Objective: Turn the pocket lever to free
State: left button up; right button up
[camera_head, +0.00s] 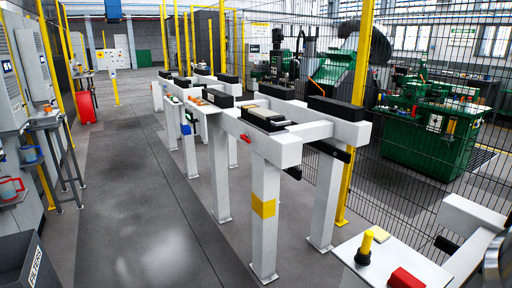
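I cannot tell for certain which part is the pocket lever. A small red knob or lever (245,138) sticks out from the side of the white rack (262,190) in the middle. A yellow upright handle on a black round base (366,245) stands on the white table (345,249) at lower right. A red block (405,278) lies near it at the bottom edge, partly cut off. Neither of my grippers is in view. A grey rounded part at the lower right edge is cut off, and I cannot tell what it is.
Black pads (337,112) lie on top of the rack. A black mesh fence (410,160) with yellow posts runs behind it, with green machines (420,135) beyond. A dark bin (28,262) stands at lower left. The grey floor (135,190) left of the rack is clear.

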aim_at(243, 137)
jog(key=i+j, duration=0.3)
jog(key=i+j+z, duration=0.25)
jog(key=i+j, duration=0.65)
